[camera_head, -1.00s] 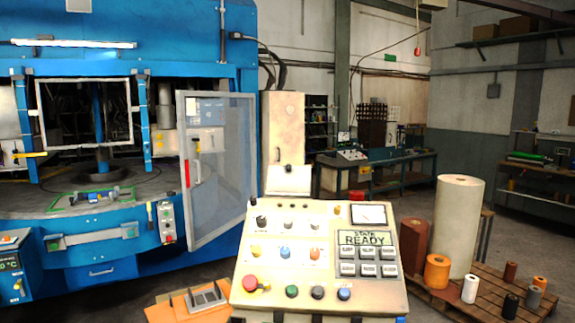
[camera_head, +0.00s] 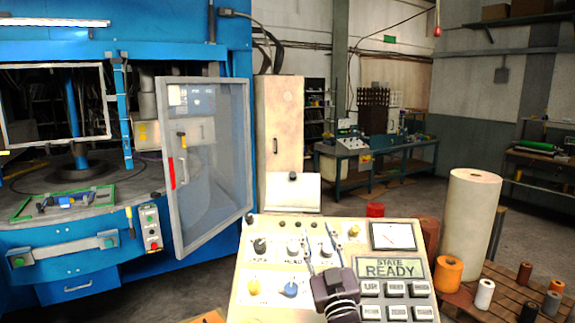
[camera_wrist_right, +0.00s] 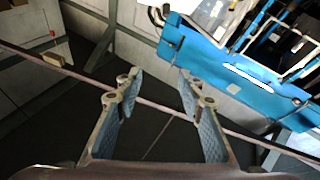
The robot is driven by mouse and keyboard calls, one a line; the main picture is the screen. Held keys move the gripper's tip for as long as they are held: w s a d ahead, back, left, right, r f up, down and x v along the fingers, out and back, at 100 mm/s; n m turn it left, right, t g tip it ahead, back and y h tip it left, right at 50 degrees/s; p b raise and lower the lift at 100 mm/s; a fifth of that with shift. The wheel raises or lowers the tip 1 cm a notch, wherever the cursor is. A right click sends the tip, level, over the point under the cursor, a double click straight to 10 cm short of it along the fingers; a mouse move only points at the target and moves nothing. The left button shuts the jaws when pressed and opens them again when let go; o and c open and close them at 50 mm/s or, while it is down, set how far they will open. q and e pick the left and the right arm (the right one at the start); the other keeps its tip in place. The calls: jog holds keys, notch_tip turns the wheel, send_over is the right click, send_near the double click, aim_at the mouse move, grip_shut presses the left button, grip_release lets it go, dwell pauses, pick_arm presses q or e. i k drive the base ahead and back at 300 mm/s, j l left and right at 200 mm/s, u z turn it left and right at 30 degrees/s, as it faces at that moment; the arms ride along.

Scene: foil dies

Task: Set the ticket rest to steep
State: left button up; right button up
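What looks like the ticket rest is a pale sloped plate (camera_head: 292,194) with a dark round knob (camera_head: 292,176) at its top. It stands behind the top edge of the cream control console (camera_head: 243,283) in the head view; its setting cannot be read. My right gripper (camera_head: 320,245) is over the console, nearer than the plate and apart from it, covering some knobs and buttons. In the right wrist view my right gripper (camera_wrist_right: 160,90) has its fingers spread with nothing between them. My left gripper is not in view.
A glazed door (camera_head: 205,160) of the blue press (camera_head: 70,264) stands open left of the console. A meter (camera_head: 392,236) and a display reading READY (camera_head: 389,268) are on the console's right. Foil rolls (camera_head: 470,225) stand on a pallet at the right.

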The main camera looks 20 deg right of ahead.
aim_at(292, 192)
jog(key=i+l, duration=0.15)
jog(key=i, duration=0.35)
jog(key=i+l, duration=0.2)
jog(key=i, duration=0.25)
